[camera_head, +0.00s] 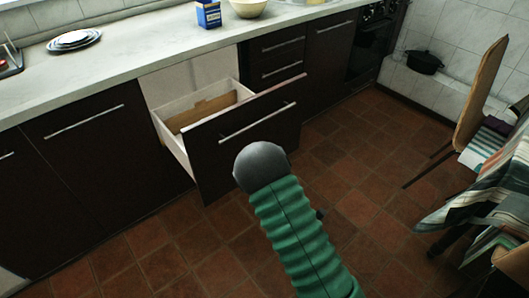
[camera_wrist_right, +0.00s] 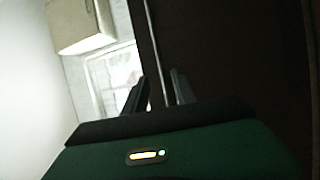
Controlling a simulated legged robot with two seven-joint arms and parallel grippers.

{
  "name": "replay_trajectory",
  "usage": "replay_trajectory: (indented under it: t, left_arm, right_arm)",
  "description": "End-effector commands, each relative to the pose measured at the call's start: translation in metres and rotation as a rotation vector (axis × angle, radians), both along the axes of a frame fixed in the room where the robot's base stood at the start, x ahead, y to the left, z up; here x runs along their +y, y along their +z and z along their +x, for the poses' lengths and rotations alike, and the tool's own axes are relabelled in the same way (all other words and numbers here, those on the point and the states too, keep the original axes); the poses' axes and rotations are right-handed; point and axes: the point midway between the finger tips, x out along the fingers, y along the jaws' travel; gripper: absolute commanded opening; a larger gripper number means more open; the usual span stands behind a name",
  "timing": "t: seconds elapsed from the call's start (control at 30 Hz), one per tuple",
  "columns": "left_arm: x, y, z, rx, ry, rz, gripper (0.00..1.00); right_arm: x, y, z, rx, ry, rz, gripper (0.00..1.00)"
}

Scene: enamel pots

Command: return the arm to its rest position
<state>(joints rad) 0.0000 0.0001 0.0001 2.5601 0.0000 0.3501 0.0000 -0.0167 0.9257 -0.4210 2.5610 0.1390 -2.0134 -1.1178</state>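My right arm (camera_head: 300,235), green and ribbed with a grey rounded end, reaches up from the bottom of the head view in front of the open drawer (camera_head: 245,135). Its gripper does not show there. In the right wrist view my right gripper (camera_wrist_right: 158,76) has its two dark fingers apart. A thin metal bar handle (camera_wrist_right: 152,40) on a dark panel (camera_wrist_right: 230,60) appears between the fingers. I cannot tell whether they touch it. My left arm and gripper are in neither view.
The drawer, with a bar handle (camera_head: 257,122), juts out below the pale counter (camera_head: 150,62). A blue box (camera_head: 208,14) and a bowl (camera_head: 248,8) stand on the counter. A chair (camera_head: 480,95) and cloth-covered table (camera_head: 480,205) are at right. Tiled floor (camera_head: 365,210) lies between.

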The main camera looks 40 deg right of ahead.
Motion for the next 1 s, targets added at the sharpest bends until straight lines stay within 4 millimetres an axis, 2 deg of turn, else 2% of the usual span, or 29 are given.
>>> replay_trajectory:
  t: [0.17, 0.27, 0.37, 0.47, 0.53, 0.67, 0.8, 1.0]
  left_arm:
    - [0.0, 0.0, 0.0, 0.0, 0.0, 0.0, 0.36]
    - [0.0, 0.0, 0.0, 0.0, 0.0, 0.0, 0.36]
    - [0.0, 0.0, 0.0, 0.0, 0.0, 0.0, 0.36]
    - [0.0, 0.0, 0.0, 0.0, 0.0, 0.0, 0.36]
    - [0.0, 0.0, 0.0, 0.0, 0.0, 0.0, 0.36]
    - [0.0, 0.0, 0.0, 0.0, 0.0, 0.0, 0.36]
    - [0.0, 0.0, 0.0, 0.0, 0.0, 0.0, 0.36]
    - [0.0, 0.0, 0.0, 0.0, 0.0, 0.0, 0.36]
  right_arm:
    - [-0.001, -0.002, 0.002, 0.008, -0.003, 0.026, 0.33]
    - [-0.003, -0.013, 0.011, 0.054, -0.02, 0.17, 0.33]
    - [0.004, -0.038, 0.024, 0.152, -0.051, 0.448, 0.33]
    - [0.028, -0.064, 0.027, 0.284, -0.095, 0.762, 0.33]
    - [0.053, -0.079, 0.021, 0.388, -0.139, 0.956, 0.33]
    - [0.099, -0.094, -0.007, 0.58, -0.247, 1.225, 0.33]
    - [0.135, -0.094, -0.046, 0.745, -0.384, 1.387, 0.33]
    - [0.165, -0.08, -0.109, 0.918, -0.605, 1.488, 0.33]
